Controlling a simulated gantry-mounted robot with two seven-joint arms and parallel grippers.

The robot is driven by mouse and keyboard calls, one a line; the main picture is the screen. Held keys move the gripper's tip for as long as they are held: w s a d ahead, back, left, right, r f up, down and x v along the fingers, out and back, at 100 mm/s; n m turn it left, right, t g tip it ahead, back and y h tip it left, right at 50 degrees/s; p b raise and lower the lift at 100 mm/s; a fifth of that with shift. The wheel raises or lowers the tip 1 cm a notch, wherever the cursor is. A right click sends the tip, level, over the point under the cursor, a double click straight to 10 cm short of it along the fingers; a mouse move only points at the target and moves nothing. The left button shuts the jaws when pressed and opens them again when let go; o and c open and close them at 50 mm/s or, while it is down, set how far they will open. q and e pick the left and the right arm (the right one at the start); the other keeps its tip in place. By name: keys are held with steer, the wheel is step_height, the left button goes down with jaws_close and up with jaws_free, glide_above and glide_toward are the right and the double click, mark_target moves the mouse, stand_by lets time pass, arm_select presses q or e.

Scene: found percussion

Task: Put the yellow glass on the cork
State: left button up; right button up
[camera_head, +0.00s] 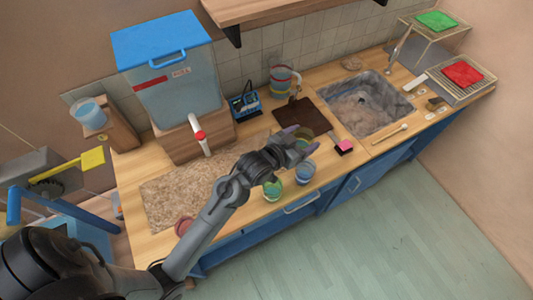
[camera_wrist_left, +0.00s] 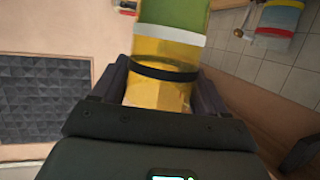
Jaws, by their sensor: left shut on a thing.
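The yellow glass (camera_wrist_left: 160,92) is between the fingers of my left gripper (camera_wrist_left: 163,90) in the left wrist view. A dark band crosses it, with a white band and a green area above. In the head view my left gripper (camera_head: 294,147) is over the counter near the dark brown board, shut on the glass, which is mostly hidden by the fingers. The cork, a speckled tan mat (camera_head: 165,203), lies flat on the counter left of the gripper, partly behind my left arm. My right gripper is not in view.
A green glass (camera_head: 273,190) and a blue glass (camera_head: 303,171) stand close below the gripper. A dark brown board (camera_head: 300,115), a striped mug (camera_head: 281,82) and a pink-and-black sponge (camera_head: 344,146) are nearby. A large blue-lidded dispenser (camera_head: 177,95) stands behind the mat.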

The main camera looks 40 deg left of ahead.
arm_select(q)
steer(key=a+f+n+y+p, duration=0.2)
steer(key=a+f, duration=0.1)
steer(key=a, duration=1)
steer(key=shift+s+a+f+b, duration=0.15)
steer(key=shift+a+f+b, duration=0.1)
steer(key=shift+f, duration=1.5)
steer(key=shift+s+a+f+b, duration=0.1)
steer(key=shift+s+a+f, duration=0.15)
steer(key=shift+f, duration=1.45)
steer(key=shift+s+a+f+b, duration=0.1)
steer(key=shift+a+f+b, duration=0.15)
steer(key=shift+f, duration=1.5)
steer(key=shift+f, duration=0.15)
steer(key=o, duration=1.4)
steer(key=v, duration=1.2)
steer(key=shift+p, duration=0.3)
